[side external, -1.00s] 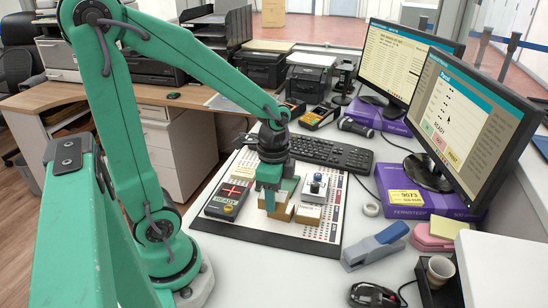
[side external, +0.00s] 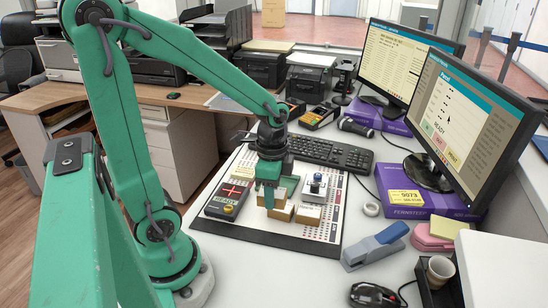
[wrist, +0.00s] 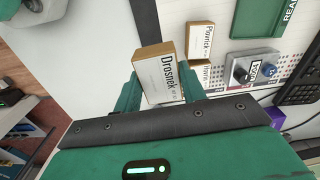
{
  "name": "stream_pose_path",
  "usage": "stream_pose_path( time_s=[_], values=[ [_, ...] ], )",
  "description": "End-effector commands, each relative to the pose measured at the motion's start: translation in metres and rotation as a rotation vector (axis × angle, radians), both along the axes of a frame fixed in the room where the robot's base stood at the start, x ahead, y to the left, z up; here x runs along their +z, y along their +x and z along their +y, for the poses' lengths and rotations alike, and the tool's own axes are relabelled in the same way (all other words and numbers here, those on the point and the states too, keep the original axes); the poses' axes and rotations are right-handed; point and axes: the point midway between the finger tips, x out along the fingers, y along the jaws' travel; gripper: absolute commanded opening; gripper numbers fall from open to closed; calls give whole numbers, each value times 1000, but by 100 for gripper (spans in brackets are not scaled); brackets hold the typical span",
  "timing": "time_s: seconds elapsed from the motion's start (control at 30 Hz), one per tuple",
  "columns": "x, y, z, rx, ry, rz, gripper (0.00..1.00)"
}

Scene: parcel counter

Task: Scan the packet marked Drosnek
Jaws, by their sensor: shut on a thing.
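The packet marked Drosnek (wrist: 158,74) is a small tan box with a white label. In the wrist view it sits between the green fingers of my gripper (wrist: 164,88), which is shut on it. In the side view my gripper (side external: 268,192) is low over the white board, and the packet's tan side (side external: 262,199) shows partly beside the fingers. I cannot tell whether the packet clears the board. A dark device with a red cross and a READY display (side external: 228,199) lies to the left of my gripper.
A second labelled packet (wrist: 200,42) is close beside the held one. Another packet (side external: 308,215) lies to the right in the side view, by a grey block with a blue knob (side external: 315,186). A keyboard (side external: 330,153) and two monitors (side external: 456,110) stand behind.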

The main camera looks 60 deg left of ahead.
Motion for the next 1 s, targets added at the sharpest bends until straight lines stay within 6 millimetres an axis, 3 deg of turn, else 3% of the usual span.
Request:
stream_pose_path(
  time_s=[0.47,0.8,1.0],
  values=[
    [17,-1,75,295,0,-1,16],
    [32,-20,139,543,0,-1,16],
    [39,-33,167,653,0,-1,16]
  ],
)
